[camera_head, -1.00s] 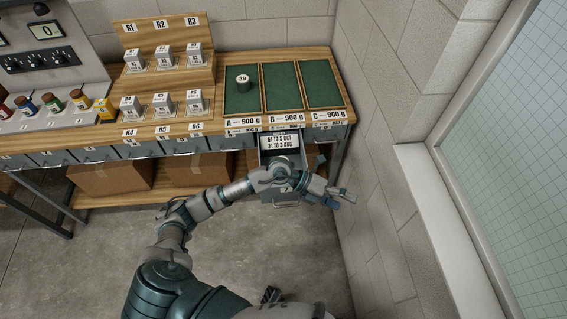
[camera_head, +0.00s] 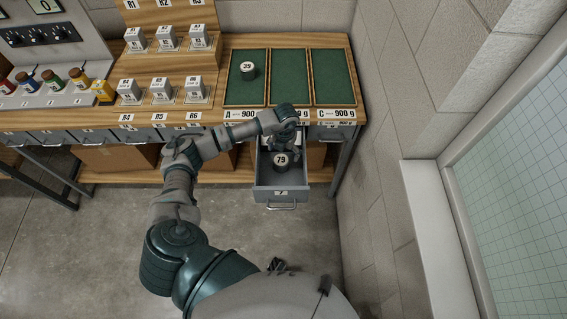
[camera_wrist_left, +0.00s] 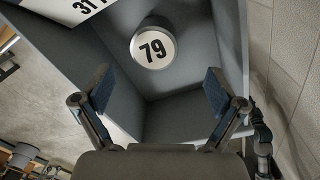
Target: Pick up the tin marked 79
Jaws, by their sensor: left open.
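The tin marked 79 (camera_head: 281,160) is dark with a white numbered top. It stands inside an open grey drawer (camera_head: 281,196) below the table's front edge. The tin also shows in the left wrist view (camera_wrist_left: 154,48), near the drawer's inner walls. My left gripper (camera_wrist_left: 158,88) is open, its two blue-padded fingers apart, with the tin ahead of and between them but not touched. In the head view my left wrist covers the back of the drawer and the fingers are mostly hidden. My right gripper is not in view.
A tin marked 39 (camera_head: 248,70) stands on green tray A (camera_head: 236,94); trays B (camera_head: 288,92) and C (camera_head: 334,90) are empty. Weights stand on the wooden steps to the left. A block wall (camera_head: 385,150) rises close on the right.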

